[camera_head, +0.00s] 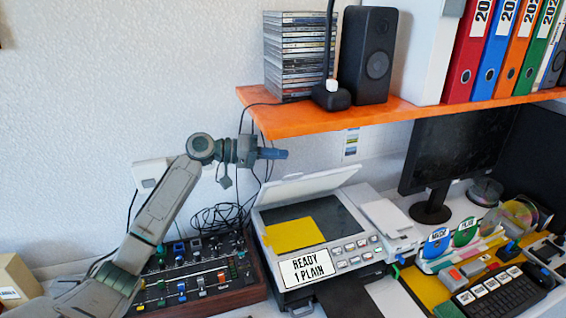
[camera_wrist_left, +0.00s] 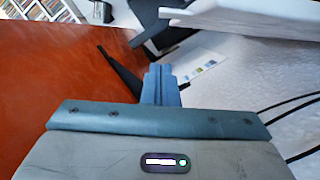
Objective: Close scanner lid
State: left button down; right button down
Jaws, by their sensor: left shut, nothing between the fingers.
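The scanner (camera_head: 330,262) stands on the desk in the head view, with a yellow sheet (camera_head: 293,234) lying on its dark glass. Its pale lid (camera_head: 308,185) is raised, hinged at the back and tilted up. A label on its front reads "READY 1 PLAIN". My left gripper (camera_head: 284,154) is above and behind the raised lid, close under the orange shelf, apart from the lid as far as I can tell. Its blue fingers are shut and empty; they also show in the left wrist view (camera_wrist_left: 161,84). My right gripper is not in view.
The orange shelf (camera_head: 400,108) hangs just above my left gripper, carrying CD cases (camera_head: 299,55), a speaker (camera_head: 367,55) and binders. A mixer (camera_head: 198,274) is left of the scanner. A monitor (camera_head: 455,150) and cluttered desk items are to its right.

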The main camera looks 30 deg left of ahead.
aim_at(283, 180)
pick_arm(q)
jog(key=shift+s+d+f+p, duration=0.3)
jog(key=shift+d+f, duration=0.15)
jog(key=shift+d, duration=0.15)
jog(key=shift+s+d+f+p, duration=0.3)
jog(key=shift+d+f, duration=0.15)
jog(key=shift+d, duration=0.1)
jog(key=shift+s+d+f, duration=0.1)
jog(key=shift+s+f, duration=0.05)
jog(key=shift+s, duration=0.1)
jog(key=shift+s+d+f, duration=0.1)
jog(key=shift+d+f, duration=0.05)
jog(key=shift+f, duration=0.05)
